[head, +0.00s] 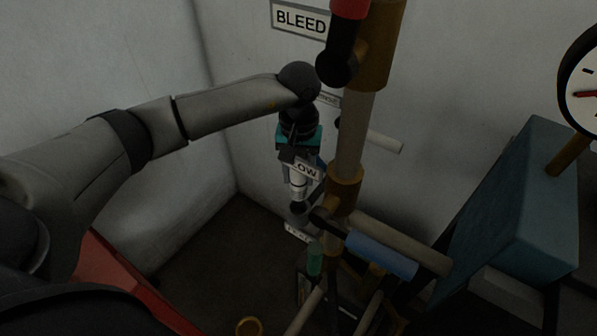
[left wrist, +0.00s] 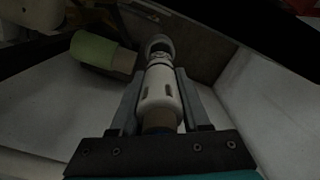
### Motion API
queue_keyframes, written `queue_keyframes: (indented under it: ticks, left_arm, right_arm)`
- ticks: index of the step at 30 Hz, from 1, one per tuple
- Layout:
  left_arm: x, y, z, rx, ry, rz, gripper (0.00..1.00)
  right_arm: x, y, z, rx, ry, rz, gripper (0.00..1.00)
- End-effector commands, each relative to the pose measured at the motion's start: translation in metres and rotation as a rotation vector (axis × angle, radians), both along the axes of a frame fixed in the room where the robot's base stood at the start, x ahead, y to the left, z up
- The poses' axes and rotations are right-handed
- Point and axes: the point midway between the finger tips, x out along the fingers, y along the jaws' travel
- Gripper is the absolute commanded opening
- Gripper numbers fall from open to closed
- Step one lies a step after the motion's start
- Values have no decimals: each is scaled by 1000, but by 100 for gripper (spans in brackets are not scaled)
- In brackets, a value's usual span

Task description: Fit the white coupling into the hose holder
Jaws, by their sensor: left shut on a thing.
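My left gripper (head: 298,183) points down near the wall, behind the brass-jointed standpipe. It is shut on the white coupling (head: 298,187), which is partly behind a "LOW" sign. In the left wrist view the white coupling (left wrist: 159,97) lies lengthwise between the two fingers, with a brownish end towards the palm. A grey rounded, cup-like piece (left wrist: 158,43) is at the coupling's far end; it looks like the hose holder, and a dark grey round piece (head: 298,212) shows below the coupling in the head view. I cannot tell whether the coupling touches or enters it. My right gripper is out of view.
The standpipe (head: 348,140) stands just right of my left gripper, with a blue-sleeved lever (head: 380,255) lower down. A green cylinder (head: 315,260) is below; a green cylinder also shows in the left wrist view (left wrist: 95,50). A blue box (head: 520,200) is at right.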

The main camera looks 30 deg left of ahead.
Motion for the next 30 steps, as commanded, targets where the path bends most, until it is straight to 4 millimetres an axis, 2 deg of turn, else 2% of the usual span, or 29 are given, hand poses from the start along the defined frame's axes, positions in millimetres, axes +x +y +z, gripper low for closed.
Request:
queue_keyframes:
  ticks: [3,10,30]
  left_arm:
    - [1,0,-16,1,-2,1,0]
    - [1,0,-34,1,-2,1,0]
    - [1,0,-36,0,-2,0,0]
  right_arm:
    - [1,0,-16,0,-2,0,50]
    - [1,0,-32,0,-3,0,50]
    - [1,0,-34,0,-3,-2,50]
